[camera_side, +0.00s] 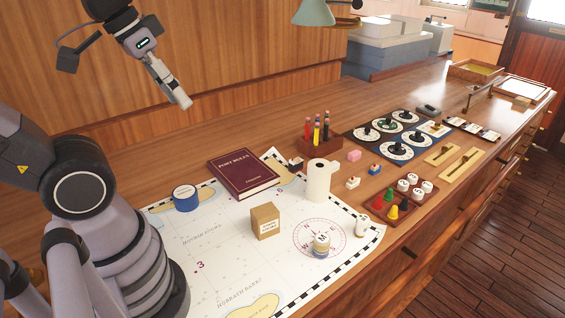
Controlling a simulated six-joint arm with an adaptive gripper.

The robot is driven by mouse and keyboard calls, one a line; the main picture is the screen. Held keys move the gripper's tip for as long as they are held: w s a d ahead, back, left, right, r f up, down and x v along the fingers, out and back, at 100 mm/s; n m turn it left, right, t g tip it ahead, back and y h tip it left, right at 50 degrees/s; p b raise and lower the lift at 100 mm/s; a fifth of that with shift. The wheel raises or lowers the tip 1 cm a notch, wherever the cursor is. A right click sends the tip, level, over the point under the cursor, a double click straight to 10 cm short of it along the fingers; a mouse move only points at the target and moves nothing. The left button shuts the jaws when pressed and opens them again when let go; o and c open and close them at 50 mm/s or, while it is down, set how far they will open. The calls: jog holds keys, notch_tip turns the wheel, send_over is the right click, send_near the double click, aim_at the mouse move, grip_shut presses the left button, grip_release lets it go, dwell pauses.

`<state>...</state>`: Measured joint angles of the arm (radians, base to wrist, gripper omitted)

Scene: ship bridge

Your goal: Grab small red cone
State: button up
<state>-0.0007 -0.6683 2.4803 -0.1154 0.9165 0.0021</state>
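A small red cone (378,202) stands on a dark wooden tray (408,212) at the right front of the counter. A green cone (389,194) stands just behind it and a yellow cone (393,212) just to its right and in front. My gripper (184,102) is high at the upper left, in front of the wood panelling, far from the cones. It points down and to the right. It is seen edge-on, so its finger gap does not show. I see nothing hanging from it.
White round pieces (414,187) share the tray. A paper roll (318,181), a pencil holder (316,143), a cardboard box (265,221), a red book (243,172) and a blue tape roll (186,198) stand between my gripper and the cones. A chart (225,255) covers the front.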

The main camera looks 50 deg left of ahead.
jog(key=w+d+f+n+g+h, duration=0.35)
jog(key=w+d+n+h, duration=0.25)
jog(key=w+d+h, duration=0.4)
jog(key=n+t+y, duration=0.6)
jog(key=n+t, duration=0.6)
jog(key=n, duration=1.3)
send_over(378, 205)
jog(key=s+a, duration=0.5)
jog(key=s, duration=0.6)
jog(key=shift+g, duration=0.25)
notch_tip(378, 205, down, 32)
jog(key=shift+r, duration=0.25)
jog(key=x, duration=0.8)
jog(key=shift+f, duration=0.1)
jog(key=shift+x, duration=2.8)
jog(key=shift+w+a, duration=0.1)
jog(key=shift+c, duration=0.2)
